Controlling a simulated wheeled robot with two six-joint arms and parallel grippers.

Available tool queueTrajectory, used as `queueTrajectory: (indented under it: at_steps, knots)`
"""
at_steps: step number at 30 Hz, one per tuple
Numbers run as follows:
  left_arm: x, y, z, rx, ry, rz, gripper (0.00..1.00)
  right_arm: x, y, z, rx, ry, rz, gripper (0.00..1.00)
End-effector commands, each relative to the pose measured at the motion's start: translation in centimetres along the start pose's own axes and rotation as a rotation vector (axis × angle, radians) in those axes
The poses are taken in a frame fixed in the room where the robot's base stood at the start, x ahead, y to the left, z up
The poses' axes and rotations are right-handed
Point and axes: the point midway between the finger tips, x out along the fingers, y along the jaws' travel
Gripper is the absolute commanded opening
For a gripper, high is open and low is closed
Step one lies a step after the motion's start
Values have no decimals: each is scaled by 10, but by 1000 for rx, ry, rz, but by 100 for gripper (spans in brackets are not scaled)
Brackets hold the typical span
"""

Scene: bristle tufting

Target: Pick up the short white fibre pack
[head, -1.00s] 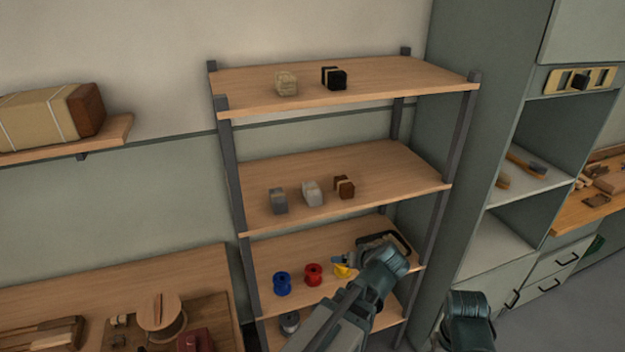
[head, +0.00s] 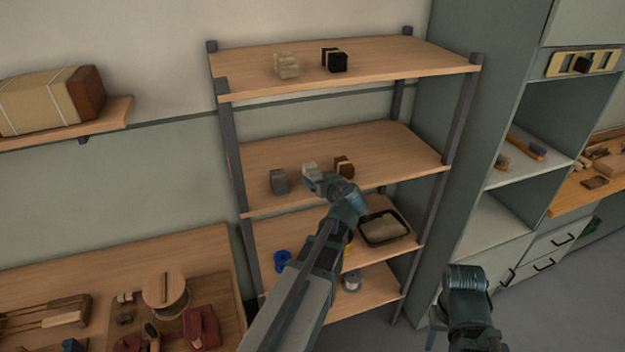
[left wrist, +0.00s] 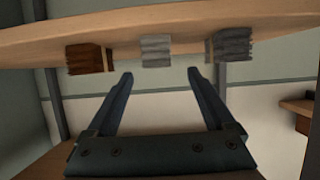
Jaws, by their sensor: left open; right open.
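The short white fibre pack (head: 310,168) stands on the middle shelf (head: 400,160), between a grey pack (head: 279,182) on the left and a brown pack (head: 344,165) on the right. My left gripper (head: 318,183) is at the front of this shelf and partly covers the white pack. In the left wrist view, which looks upside down, the white pack (left wrist: 156,49) lies just beyond and between the open fingertips (left wrist: 160,73), with nothing held. The brown pack (left wrist: 88,58) and grey pack (left wrist: 230,45) flank it. My right gripper (head: 437,322) is low at the right, partly hidden.
The top shelf (head: 420,58) carries a cream pack (head: 287,65) and a black pack (head: 335,60). Below are a blue spool (head: 283,261) and a black tray (head: 384,229). Dark posts (head: 230,150) bound the rack. A cluttered workbench (head: 205,255) stands at left.

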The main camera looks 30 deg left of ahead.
Motion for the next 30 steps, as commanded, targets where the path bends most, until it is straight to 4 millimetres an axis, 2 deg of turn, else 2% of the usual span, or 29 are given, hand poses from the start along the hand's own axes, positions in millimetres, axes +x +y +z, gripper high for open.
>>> queueTrajectory:
  at_steps: [3, 13, 23, 30]
  knots:
    - [11, 1, 0, 1, 0, 0, 88, 5, 0, 0, -1, 0, 0, 50]
    - [19, 1, 0, 1, 0, 0, 88, 8, -1, 0, -2, 0, 0, 50]
    - [63, 5, 1, 0, 0, -1, 88, 25, -2, -1, -6, 0, 1, 50]
    - [64, 4, 0, 1, 0, 0, 88, 24, -2, -1, -6, 0, 1, 50]
